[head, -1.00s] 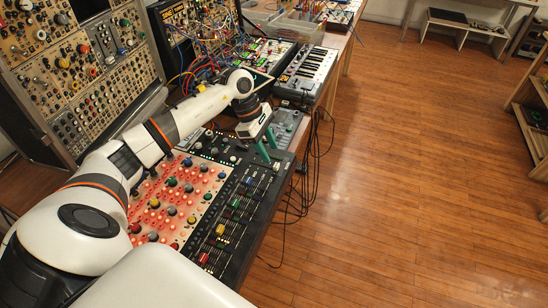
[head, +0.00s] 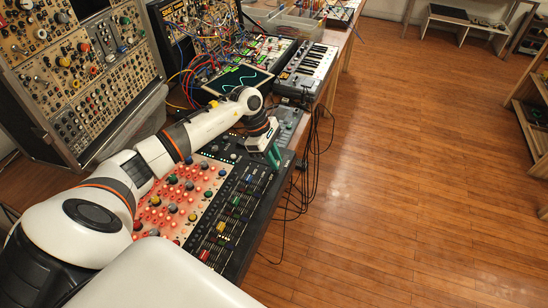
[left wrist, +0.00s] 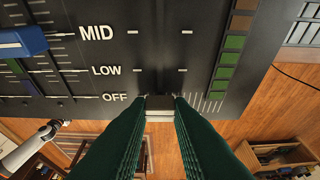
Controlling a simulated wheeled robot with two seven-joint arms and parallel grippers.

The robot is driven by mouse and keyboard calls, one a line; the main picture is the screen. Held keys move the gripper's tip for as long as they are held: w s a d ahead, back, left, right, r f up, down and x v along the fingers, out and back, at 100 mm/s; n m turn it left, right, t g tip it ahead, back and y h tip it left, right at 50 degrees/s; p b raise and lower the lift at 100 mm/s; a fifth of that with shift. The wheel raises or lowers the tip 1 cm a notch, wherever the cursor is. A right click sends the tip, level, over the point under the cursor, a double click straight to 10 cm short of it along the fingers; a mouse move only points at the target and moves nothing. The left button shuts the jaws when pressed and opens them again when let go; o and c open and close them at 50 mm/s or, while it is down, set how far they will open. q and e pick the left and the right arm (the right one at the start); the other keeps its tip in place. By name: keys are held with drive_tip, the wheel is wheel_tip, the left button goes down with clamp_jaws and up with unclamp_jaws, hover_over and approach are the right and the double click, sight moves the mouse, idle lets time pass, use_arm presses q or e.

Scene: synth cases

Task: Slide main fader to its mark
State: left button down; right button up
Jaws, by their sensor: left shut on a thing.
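The mixing console (head: 278,186) stands on the bench, with a black fader strip and a red-lit knob panel. My left gripper (head: 275,158) is over the far right end of the fader strip, its green fingers close together. In the left wrist view the gripper (left wrist: 160,104) is shut on a pale grey fader cap (left wrist: 160,116), the main fader. The cap sits about level with the OFF label, at the lower end of its dark slot. LOW and MID labels are further up. Its mark cannot be made out. My right gripper is not in view.
In the left wrist view a blue fader cap (left wrist: 22,42) is left of MID and a green level meter (left wrist: 229,60) is right of the slot. A keyboard (head: 309,68) and a screen (head: 238,82) lie beyond the console. Cables (head: 308,165) hang off the bench edge.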

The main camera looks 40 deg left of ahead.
use_arm(q)
drive_tip(key=shift+a, duration=0.1)
drive_tip(key=shift+a+f+b, duration=0.15)
drive_tip(key=shift+a+b, duration=0.2)
drive_tip(key=shift+b, duration=0.1)
drive_tip(key=shift+s+a+b, duration=0.25)
drive_tip(key=shift+a+b, duration=0.35)
drive_tip(key=shift+a, duration=0.2)
drive_tip(key=c, duration=1.3)
unclamp_jaws()
drive_tip(key=b+v, duration=0.2)
drive_tip(key=v, duration=1)
drive_tip(key=shift+s+a, duration=0.1)
